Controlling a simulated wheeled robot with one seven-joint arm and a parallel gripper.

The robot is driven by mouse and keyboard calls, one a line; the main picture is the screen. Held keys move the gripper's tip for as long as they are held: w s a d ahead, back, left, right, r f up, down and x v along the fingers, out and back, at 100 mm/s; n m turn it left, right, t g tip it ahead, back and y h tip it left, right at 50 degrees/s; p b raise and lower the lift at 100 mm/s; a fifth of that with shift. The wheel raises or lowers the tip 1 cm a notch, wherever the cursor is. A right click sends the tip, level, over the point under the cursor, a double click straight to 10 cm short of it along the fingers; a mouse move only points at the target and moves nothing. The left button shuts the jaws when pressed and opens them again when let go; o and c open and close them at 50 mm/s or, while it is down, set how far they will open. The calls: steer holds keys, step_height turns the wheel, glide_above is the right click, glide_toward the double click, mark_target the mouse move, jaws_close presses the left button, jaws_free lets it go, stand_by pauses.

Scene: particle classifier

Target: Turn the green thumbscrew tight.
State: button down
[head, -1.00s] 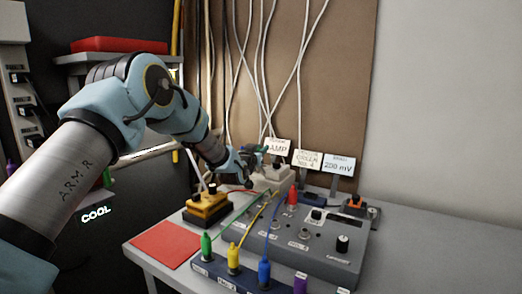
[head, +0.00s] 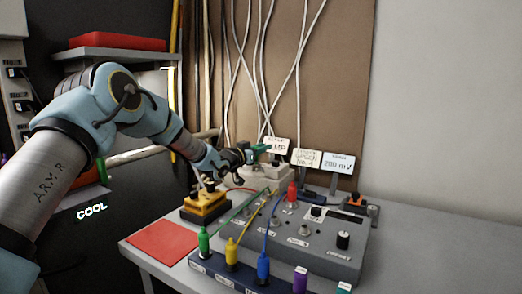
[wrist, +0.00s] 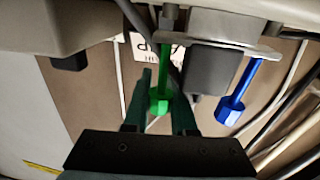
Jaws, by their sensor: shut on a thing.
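The green thumbscrew (wrist: 160,98) shows in the wrist view as a bright green rod with a faceted knob, below a grey metal plate. My gripper (wrist: 160,82) has its two dark green fingers on either side of it, shut on it. In the head view my gripper (head: 262,149) is in front of the AMP sign (head: 278,146), above a pale box (head: 267,174). The thumbscrew cannot be told apart from the fingers there.
A blue thumbscrew (wrist: 237,100) is close to the right in the wrist view. A grey console (head: 330,254) with knobs and coloured cables stands on the bench. A yellow box (head: 205,205) and a red mat (head: 161,241) are at left. White cables hang behind.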

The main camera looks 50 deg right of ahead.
steer(key=shift+r+m+g+p, duration=0.25)
steer(key=shift+m+g+p, duration=0.2)
steer(key=shift+g, duration=0.35)
steer(key=shift+s+f+m+g, duration=0.15)
steer(key=shift+m+g, duration=0.1)
steer(key=shift+g, duration=0.05)
steer(key=c, duration=0.7)
jaws_free()
step_height(320, 180, up, 10)
